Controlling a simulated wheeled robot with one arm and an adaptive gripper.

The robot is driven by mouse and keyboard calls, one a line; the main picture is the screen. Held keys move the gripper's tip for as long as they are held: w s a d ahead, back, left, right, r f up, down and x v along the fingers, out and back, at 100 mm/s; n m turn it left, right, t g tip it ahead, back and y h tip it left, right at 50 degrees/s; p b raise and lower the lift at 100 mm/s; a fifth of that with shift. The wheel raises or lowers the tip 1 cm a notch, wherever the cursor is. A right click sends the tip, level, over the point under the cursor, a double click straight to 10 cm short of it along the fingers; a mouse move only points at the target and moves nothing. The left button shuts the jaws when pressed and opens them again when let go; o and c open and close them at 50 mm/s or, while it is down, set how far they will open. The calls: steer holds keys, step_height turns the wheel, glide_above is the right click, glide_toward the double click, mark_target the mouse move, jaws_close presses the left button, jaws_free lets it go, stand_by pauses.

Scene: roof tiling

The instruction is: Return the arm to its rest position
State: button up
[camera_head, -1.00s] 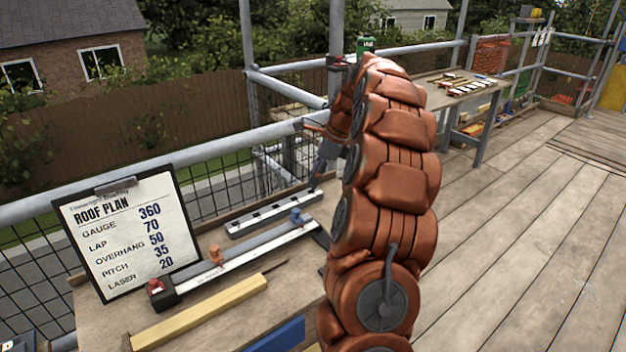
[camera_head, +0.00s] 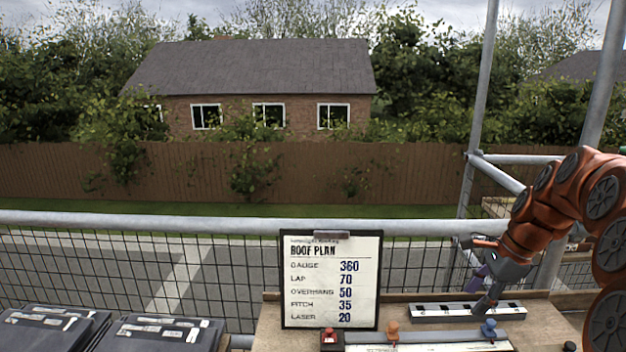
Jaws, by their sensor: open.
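My arm (camera_head: 541,222) is orange-brown and comes in from the right edge of the head view, bent over the workbench. My gripper (camera_head: 480,292) is dark grey and hangs at the arm's end, pointing down and to the left. It is small in the picture and appears open and empty. It is above the right part of the bench, close to a white marked bar (camera_head: 440,311). Whether it touches the bar cannot be told.
A roof plan clipboard (camera_head: 331,283) stands on the wooden bench (camera_head: 269,325). A long gauge with an orange clamp (camera_head: 393,331) and a blue clamp (camera_head: 488,328) lies in front. Dark stacked slabs (camera_head: 165,333) are at lower left. A guard rail (camera_head: 150,219) runs behind.

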steer(key=s+a+r+n+g, duration=0.1)
steer(key=s+a+n, duration=0.45)
steer(key=a, duration=0.35)
steer(key=s+a+f+n+g+h+p, duration=0.1)
steer(key=s+a+n, duration=0.2)
steer(key=s+n, duration=0.2)
steer(key=s+a+f+n+g+h+p, duration=0.1)
steer(key=s+a+n, duration=0.2)
steer(key=s, duration=0.9)
steer(key=s+a+f+n+h+p, duration=0.1)
steer(key=s+a+f+n, duration=0.1)
steer(key=s+a+n, duration=0.2)
steer(key=s+n, duration=0.3)
steer(key=s, duration=0.1)
steer(key=shift+s+g, duration=0.15)
steer(key=shift+g, duration=0.25)
steer(key=shift+d, duration=0.15)
